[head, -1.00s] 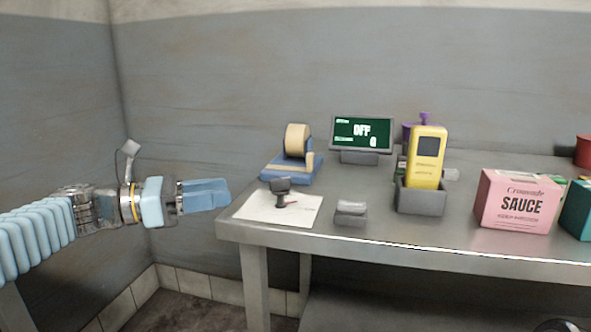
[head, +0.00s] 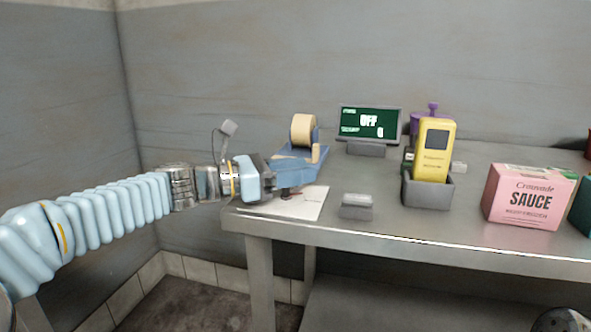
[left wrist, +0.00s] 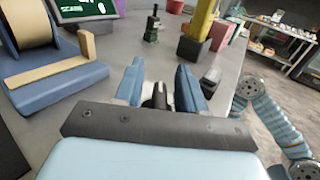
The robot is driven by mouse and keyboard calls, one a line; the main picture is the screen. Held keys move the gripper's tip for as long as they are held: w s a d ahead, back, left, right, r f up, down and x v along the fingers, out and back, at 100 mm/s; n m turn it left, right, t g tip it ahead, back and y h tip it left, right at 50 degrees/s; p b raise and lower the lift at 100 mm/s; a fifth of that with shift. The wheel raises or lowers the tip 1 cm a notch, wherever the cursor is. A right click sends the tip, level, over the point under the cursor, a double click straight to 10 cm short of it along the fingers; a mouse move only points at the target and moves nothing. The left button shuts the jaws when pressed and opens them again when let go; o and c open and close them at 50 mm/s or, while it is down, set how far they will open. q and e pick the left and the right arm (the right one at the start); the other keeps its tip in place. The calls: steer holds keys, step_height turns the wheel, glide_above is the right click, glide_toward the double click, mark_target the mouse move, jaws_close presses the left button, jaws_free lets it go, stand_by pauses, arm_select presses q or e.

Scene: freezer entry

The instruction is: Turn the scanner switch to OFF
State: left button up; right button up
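The display (head: 370,124) at the back of the table reads OFF with a 0 below. A yellow handheld device (head: 434,151), likely the scanner, stands upright in a grey holder (head: 428,194). I cannot make out a switch on it. My left gripper (head: 300,178) is over the white paper (head: 310,203) at the table's left front. In the left wrist view its blue fingers (left wrist: 159,84) are apart, with a small dark object (left wrist: 157,97) between them; contact cannot be told. That object is mostly hidden in the head view. My right gripper is not in view.
A blue tape dispenser (head: 303,136) stands just behind my left gripper. A small grey block (head: 356,206) lies to its right. A pink sauce box (head: 528,196) stands farther right. The table's front edge is close below the gripper.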

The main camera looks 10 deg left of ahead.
arm_select(q)
jaws_close()
